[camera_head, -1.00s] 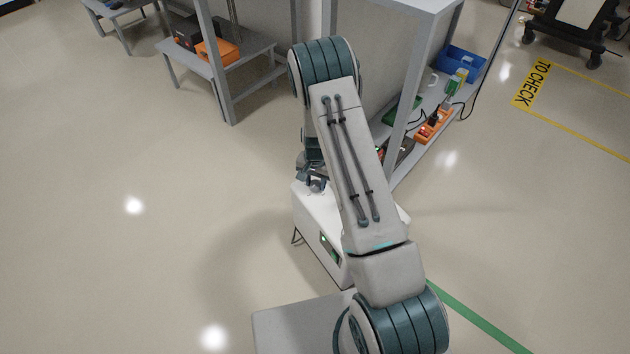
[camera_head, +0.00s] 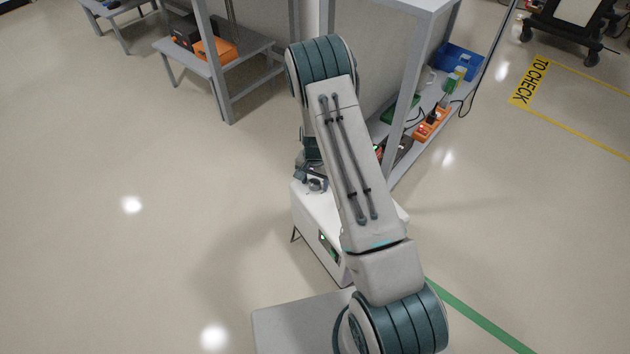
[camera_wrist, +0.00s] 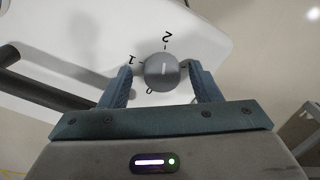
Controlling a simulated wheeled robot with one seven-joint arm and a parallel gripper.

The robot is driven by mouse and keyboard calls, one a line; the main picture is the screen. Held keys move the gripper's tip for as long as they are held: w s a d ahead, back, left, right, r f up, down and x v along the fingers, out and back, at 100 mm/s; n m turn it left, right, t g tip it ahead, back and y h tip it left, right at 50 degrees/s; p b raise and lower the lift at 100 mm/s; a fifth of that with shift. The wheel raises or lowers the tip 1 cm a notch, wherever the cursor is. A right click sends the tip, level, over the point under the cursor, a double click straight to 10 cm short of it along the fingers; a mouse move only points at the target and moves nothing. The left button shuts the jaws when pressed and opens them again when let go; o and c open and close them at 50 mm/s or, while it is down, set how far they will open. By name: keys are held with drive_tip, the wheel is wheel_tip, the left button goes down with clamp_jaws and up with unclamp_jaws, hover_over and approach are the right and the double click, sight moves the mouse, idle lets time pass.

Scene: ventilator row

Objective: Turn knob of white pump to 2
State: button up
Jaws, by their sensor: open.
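The white pump (camera_head: 313,212) stands below my arm in the head view, and its white face (camera_wrist: 105,40) fills much of the wrist view. A round grey knob (camera_wrist: 162,72) sits on that face with the marks 0, 1 and 2 around it. Its light pointer line runs nearly straight up the picture, close to the direction of the 2. My gripper (camera_wrist: 162,84) is open, with one blue finger on each side of the knob. A gap shows between each finger and the knob.
A dark bar (camera_wrist: 40,85) runs beside the pump face at left. A grey bench (camera_head: 408,150) with an orange power strip (camera_head: 432,123) and a blue bin (camera_head: 460,62) stands at right. The floor to the left is clear.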

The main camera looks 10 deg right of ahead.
wheel_tip(320, 180, up, 14)
drive_tip(key=p, duration=0.4)
drive_tip(key=shift+f, duration=0.1)
idle(0.3)
wheel_tip(320, 180, up, 17)
drive_tip(key=n+p, duration=0.1)
drive_tip(key=p, duration=0.6)
hover_over(315, 183)
drive_tip(key=s, duration=0.3)
drive_tip(key=s+a+r+n+t+p, duration=0.1)
drive_tip(key=s+r+p, duration=0.2)
drive_tip(key=r, duration=0.5)
drive_tip(key=s+r+n+p, duration=0.1)
drive_tip(key=s+r+p, duration=0.25)
drive_tip(key=r, duration=0.45)
drive_tip(key=s+r+n+t+p, duration=0.1)
drive_tip(key=s+r+n+p, duration=0.3)
drive_tip(key=s+r+p, duration=0.8)
drive_tip(key=s+r, duration=0.5)
drive_tip(key=r, duration=0.3)
drive_tip(key=shift+s+d+r+t, duration=0.15)
drive_tip(key=shift+r+t, duration=0.05)
drive_tip(key=shift+t, duration=0.2)
